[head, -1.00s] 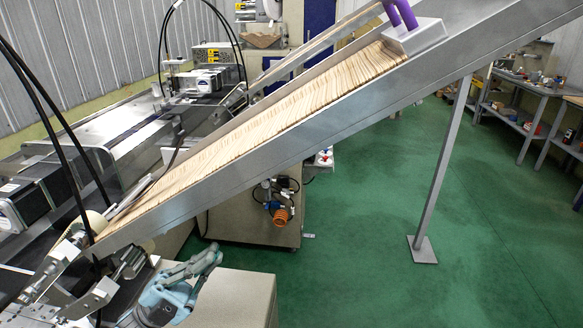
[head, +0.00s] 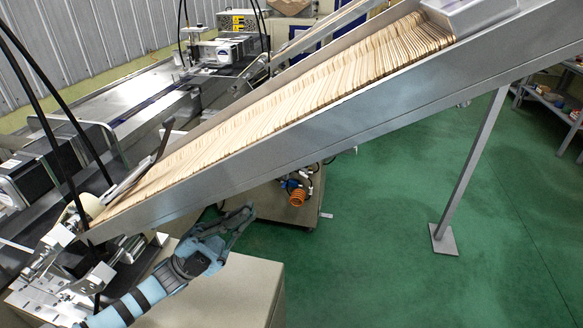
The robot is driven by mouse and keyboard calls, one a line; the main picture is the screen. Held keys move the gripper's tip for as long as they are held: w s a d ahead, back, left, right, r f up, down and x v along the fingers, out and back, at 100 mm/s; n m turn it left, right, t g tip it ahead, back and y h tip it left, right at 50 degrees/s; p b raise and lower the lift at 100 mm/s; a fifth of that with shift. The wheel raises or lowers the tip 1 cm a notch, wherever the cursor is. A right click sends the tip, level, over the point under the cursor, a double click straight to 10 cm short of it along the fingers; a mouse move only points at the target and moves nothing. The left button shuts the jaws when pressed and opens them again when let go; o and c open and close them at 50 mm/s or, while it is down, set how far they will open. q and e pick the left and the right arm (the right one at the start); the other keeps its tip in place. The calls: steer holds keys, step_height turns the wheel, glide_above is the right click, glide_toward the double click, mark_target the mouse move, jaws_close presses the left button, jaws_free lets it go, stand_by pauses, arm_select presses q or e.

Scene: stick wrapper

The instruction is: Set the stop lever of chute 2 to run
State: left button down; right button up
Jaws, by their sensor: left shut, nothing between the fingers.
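The near chute (head: 250,150) slopes down from upper right to lower left, its bed full of flat wooden sticks (head: 290,95). A thin bar with a dark upper end (head: 163,140) stands tilted near the chute's lower end; it may be the stop lever, but I see no label. A second chute (head: 325,30) is partly visible behind; I cannot tell which one is numbered 2. My left gripper (head: 246,213), blue and dark grey, is shut and empty. It appears below the near chute's side wall, to the right of and lower than the bar.
A beige cabinet (head: 225,290) stands under my left arm. Rollers and metal brackets (head: 75,265) crowd the chute's lower end, with black cables (head: 40,110) hanging in front. A grey support leg (head: 470,170) stands at right. The green floor (head: 370,250) is open.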

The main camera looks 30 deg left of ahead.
arm_select(q)
steer(key=w+a+p+x, duration=0.1)
steer(key=w+p+x, duration=0.1)
steer(key=x, duration=0.9)
steer(key=shift+w+f, duration=0.15)
steer(key=shift+w, duration=0.15)
arm_select(e)
steer(key=shift+w+r, duration=0.2)
steer(key=shift+r, duration=0.4)
steer(key=shift+w+r, duration=0.15)
steer(key=shift+r, duration=0.45)
arm_select(q)
steer(key=shift+d+t, duration=0.15)
steer(key=shift+t, duration=0.15)
arm_select(e)
steer(key=shift+f, duration=0.25)
